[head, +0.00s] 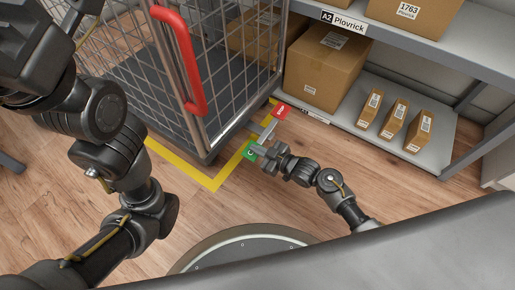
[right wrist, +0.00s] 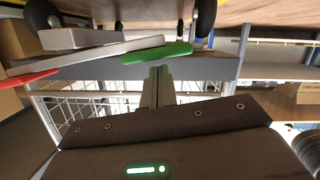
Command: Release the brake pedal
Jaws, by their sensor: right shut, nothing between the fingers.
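The brake pedal is a grey bar at the cart's lower corner, with a red pad (head: 282,111) at one end and a green pad (head: 250,152) at the other. In the right wrist view, where the floor is at the top, the green pad (right wrist: 158,54) is nearer the floor edge of the picture than the red pad (right wrist: 28,78). My right gripper (head: 261,149) is shut and empty, right at the green end. Its fingertips (right wrist: 158,73) meet the green pad in the picture; I cannot tell whether they touch. My left arm shows, but not its fingertips.
The wire cage cart (head: 130,60) stands inside yellow floor tape (head: 213,184). A red handle (head: 186,65) runs along its near side. A shelf (head: 350,115) with cardboard boxes stands at the right. The wooden floor in front of the shelf is clear.

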